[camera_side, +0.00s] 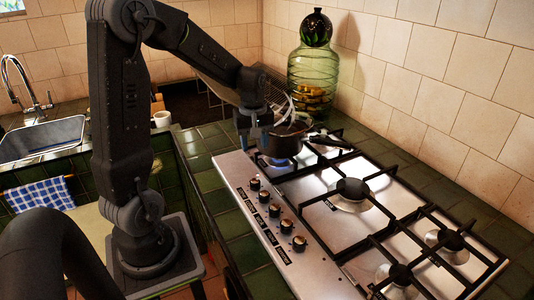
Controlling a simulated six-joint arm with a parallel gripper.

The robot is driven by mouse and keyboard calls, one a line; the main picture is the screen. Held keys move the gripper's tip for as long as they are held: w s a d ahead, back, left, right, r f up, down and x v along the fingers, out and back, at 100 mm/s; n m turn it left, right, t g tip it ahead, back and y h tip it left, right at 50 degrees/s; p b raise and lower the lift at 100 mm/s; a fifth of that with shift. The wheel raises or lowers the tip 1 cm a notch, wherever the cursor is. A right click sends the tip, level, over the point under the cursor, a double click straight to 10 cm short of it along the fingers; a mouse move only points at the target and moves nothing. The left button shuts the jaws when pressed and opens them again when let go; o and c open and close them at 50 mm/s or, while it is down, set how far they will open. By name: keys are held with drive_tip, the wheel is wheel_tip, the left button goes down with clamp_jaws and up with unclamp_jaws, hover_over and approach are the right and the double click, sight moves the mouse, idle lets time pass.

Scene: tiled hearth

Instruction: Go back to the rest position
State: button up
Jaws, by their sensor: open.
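My gripper (255,132) is at the end of my dark arm, at the near left side of a small dark pot (283,142). The pot stands on the back left burner of the gas hob (318,213), and a blue flame (279,162) shows under it. The pot's handle (328,140) points right. The gripper's fingers are small and dark against the pot. I cannot tell whether they touch it.
A green glass jar (314,72) stands on the green tiles behind the hob, by the tiled wall (440,60). Several black knobs (275,211) line the hob's left edge. A sink (42,137), a white cup (162,118) and a checked towel (40,195) are at left.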

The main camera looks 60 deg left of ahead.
drive_tip(key=s+d+r+m+t, duration=0.2)
drive_tip(key=s+d+r+m, duration=0.3)
drive_tip(key=d+m, duration=0.3)
drive_tip(key=s+d+r+m+t, duration=0.3)
drive_tip(key=s+d+r+m, duration=0.2)
drive_tip(key=d, duration=0.6)
drive_tip(key=s+m, duration=0.1)
drive_tip(key=m, duration=0.1)
drive_tip(key=shift+s+d+r+m+t, duration=0.3)
drive_tip(key=shift+d+m, duration=0.05)
drive_tip(key=shift+m, duration=0.05)
